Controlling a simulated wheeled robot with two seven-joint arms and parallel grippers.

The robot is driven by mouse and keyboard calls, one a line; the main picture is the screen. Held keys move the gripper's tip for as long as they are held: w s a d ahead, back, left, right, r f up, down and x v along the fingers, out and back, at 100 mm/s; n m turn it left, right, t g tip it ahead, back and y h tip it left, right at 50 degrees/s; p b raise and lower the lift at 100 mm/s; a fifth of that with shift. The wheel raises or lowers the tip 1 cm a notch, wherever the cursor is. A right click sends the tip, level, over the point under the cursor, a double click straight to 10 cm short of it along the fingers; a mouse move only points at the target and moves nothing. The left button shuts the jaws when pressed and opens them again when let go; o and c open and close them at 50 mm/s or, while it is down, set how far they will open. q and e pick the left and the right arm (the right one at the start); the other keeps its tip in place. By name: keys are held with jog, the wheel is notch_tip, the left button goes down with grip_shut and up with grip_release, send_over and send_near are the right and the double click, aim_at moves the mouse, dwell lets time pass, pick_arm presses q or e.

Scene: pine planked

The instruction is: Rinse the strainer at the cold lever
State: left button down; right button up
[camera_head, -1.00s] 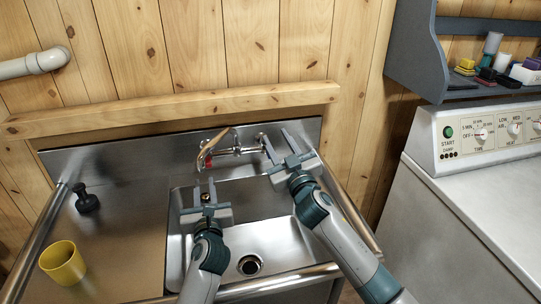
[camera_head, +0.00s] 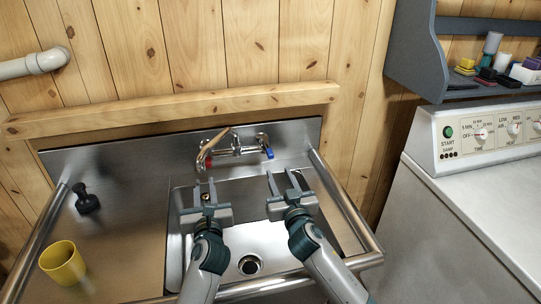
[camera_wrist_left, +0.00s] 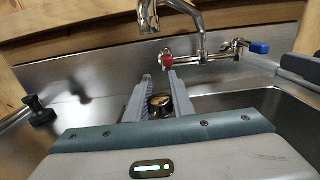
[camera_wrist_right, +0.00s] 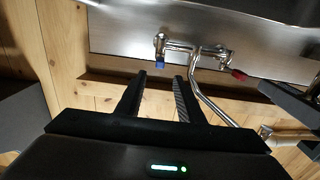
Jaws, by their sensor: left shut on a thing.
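My left gripper (camera_head: 204,185) is over the left part of the sink basin, in front of and below the faucet spout (camera_head: 203,158). It is shut on the small, round, brass-and-dark strainer (camera_wrist_left: 160,102), mostly hidden between the fingers. The spout end (camera_wrist_left: 149,24) is beyond the strainer in the left wrist view. I see no clear water stream. The blue cold lever (camera_head: 268,149) is on the right of the wall tap, the red lever (camera_head: 209,162) on the left. My right gripper (camera_head: 283,178) is open and empty, in front of and below the blue lever, apart from it.
The steel basin (camera_head: 290,240) has a drain (camera_head: 250,265) at its bottom. On the left drainboard stand a black stopper-like object (camera_head: 87,200) and a yellow cup (camera_head: 63,263). A white appliance (camera_head: 450,220) stands at right, under a grey shelf (camera_head: 415,50).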

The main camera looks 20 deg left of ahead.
aim_at(271, 157)
jog(key=shift+x, duration=5.85)
grip_shut()
